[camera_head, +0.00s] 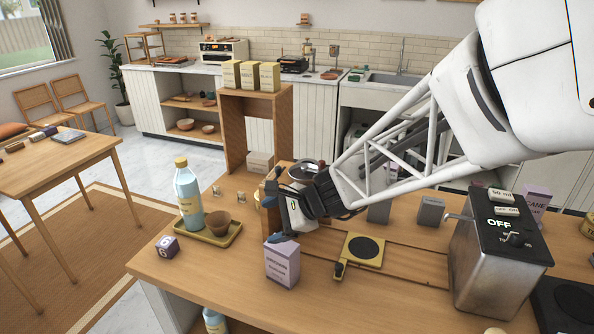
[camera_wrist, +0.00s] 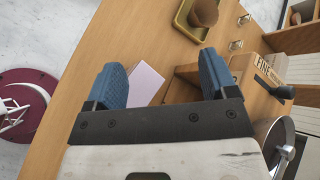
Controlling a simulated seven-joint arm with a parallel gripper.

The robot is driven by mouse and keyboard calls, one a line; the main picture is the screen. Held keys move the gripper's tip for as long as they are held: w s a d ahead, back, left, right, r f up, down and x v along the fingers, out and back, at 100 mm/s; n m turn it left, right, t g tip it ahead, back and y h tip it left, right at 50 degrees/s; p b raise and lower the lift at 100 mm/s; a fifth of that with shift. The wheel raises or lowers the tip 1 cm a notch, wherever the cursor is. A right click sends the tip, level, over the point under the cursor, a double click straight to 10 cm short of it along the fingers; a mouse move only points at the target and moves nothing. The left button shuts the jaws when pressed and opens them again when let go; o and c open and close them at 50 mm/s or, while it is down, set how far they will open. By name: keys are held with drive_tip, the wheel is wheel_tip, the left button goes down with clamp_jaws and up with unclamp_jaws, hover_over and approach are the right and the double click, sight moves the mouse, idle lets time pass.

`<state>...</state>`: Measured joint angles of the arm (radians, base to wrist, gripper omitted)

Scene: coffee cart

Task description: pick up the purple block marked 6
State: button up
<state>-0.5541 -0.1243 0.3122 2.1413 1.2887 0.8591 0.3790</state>
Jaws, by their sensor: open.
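The purple block marked 6 (camera_head: 167,247) is a small cube. It sits on the wooden counter (camera_head: 205,285) near its left edge, in front of the tray, with a white 6 on one face. I do not make it out in the wrist view. My gripper (camera_head: 274,212) is open and empty, its blue fingers to the right of the block and well apart from it. In the wrist view, a pale lilac carton top (camera_wrist: 147,78) shows between the open fingers.
A yellow tray (camera_head: 232,236) holds a bottle (camera_head: 188,200) and a brown cup (camera_head: 219,228) just behind the block. A lilac carton (camera_head: 282,265) stands beside the gripper. The counter between block and carton is clear.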

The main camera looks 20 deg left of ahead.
drive_tip(key=a+f+m+y, duration=0.25)
drive_tip(key=a+f, duration=0.25)
drive_tip(key=a, duration=0.8)
drive_tip(key=m, duration=0.6)
approach(170, 242)
drive_tip(key=x, duration=0.3)
drive_tip(key=shift+s+a+f+y, duration=0.1)
drive_tip(key=shift+a+f+y, duration=0.05)
drive_tip(key=shift+a+y, duration=0.15)
drive_tip(key=shift+x, duration=1.3)
drive_tip(key=shift+f, duration=0.1)
drive_tip(key=shift+x, duration=2.55)
drive_tip(key=shift+f, duration=0.1)
